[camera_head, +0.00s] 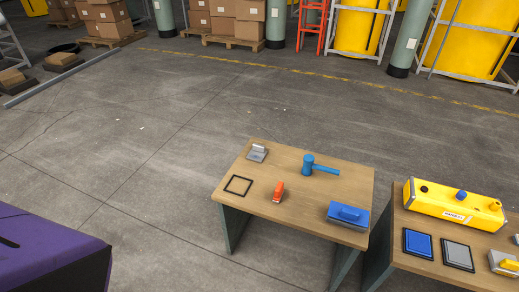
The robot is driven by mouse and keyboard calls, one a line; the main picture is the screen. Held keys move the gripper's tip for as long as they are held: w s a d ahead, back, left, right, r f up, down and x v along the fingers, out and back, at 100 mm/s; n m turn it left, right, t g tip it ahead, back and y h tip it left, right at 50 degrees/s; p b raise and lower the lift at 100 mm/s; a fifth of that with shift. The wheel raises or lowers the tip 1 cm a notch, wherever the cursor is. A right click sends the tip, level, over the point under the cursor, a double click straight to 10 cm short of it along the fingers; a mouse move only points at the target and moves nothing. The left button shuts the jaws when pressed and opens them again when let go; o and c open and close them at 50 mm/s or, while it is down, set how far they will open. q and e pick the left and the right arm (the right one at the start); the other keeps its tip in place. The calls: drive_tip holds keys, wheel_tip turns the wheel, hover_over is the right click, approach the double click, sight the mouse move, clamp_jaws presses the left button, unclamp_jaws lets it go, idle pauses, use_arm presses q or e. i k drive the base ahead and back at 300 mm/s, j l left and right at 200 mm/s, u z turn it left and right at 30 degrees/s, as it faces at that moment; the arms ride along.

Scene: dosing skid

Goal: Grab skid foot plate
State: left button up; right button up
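No object in view is labelled as the skid foot plate. A small grey metal piece with a raised handle (257,153) sits at the back left of the wooden table (300,170) and may be it. A blue block with a handle (348,214) lies at that table's front right corner. A blue mallet (318,167) lies at the back middle, and a small orange-red piece (279,191) in the middle. A black square outline (238,185) is at the left edge, empty. Neither gripper is in view.
A second table (445,272) on the right holds a yellow control box (453,206), a blue plate (418,243) and a grey plate (457,254) in black outlines, and a yellow-handled grey piece (505,263). Open concrete floor (150,130) lies left and behind.

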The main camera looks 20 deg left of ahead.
sight(257, 154)
drive_tip(key=i+j, duration=0.35)
drive_tip(key=j, duration=0.15)
drive_tip(key=i+j, duration=0.3)
drive_tip(key=j, duration=0.15)
drive_tip(key=i+j, duration=0.25)
drive_tip(key=i, duration=0.15)
drive_tip(key=i+j, duration=0.25)
drive_tip(key=i, duration=0.15)
